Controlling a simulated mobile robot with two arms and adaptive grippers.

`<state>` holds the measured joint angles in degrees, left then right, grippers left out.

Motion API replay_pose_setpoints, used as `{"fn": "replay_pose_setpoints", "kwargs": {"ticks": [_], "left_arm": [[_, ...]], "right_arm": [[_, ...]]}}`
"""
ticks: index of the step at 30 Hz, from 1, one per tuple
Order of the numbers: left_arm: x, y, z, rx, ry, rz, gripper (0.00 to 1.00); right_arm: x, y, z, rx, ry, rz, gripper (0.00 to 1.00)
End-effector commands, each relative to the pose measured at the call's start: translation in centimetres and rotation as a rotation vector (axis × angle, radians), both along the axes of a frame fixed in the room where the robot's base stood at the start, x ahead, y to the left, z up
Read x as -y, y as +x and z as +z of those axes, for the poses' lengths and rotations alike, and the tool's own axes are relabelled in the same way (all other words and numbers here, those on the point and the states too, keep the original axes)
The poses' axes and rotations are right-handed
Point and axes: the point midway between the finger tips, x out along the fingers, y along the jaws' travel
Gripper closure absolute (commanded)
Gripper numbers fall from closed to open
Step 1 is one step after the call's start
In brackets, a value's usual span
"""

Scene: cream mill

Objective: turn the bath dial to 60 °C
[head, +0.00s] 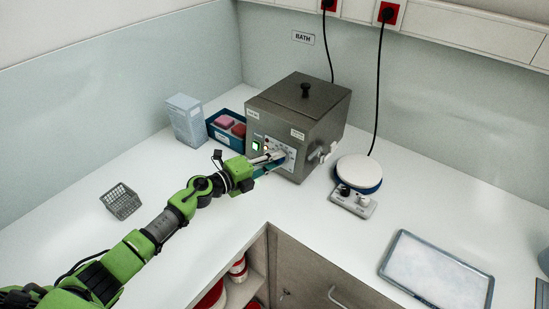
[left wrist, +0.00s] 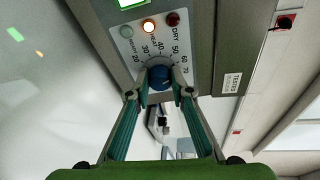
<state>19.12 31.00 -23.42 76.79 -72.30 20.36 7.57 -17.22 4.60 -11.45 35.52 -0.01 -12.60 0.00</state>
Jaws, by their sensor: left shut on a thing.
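The bath (head: 309,105) is a grey metal box with a black-knobbed lid at the back of the counter. Its blue dial (left wrist: 160,78) sits on a pale panel (left wrist: 180,50) marked from 20 to 70. My left gripper (head: 277,158) reaches the bath's front face. In the left wrist view the gripper (left wrist: 160,90) is shut on the dial, one fingertip on each side. The fingers hide part of the dial, and I cannot read its setting. My right gripper is not in view.
A blue tray with pink items (head: 228,126) and a pale box (head: 185,119) stand left of the bath. A white round plate device (head: 359,172) stands right of it. A wire basket (head: 121,201) and a shallow tray (head: 437,273) lie on the counter.

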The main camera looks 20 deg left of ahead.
Motion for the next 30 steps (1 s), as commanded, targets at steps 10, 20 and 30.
{"fn": "replay_pose_setpoints", "kwargs": {"ticks": [10,20,30], "left_arm": [[-0.02,-0.01,-0.05,0.029,0.085,-0.013,1.0],[0.01,-0.02,-0.09,0.031,0.091,-0.014,1.0],[0.01,-0.01,-0.04,0.032,0.09,-0.014,0.62]], "right_arm": [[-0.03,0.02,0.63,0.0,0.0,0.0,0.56],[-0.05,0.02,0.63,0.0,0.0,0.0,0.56],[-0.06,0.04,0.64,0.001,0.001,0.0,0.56]]}}
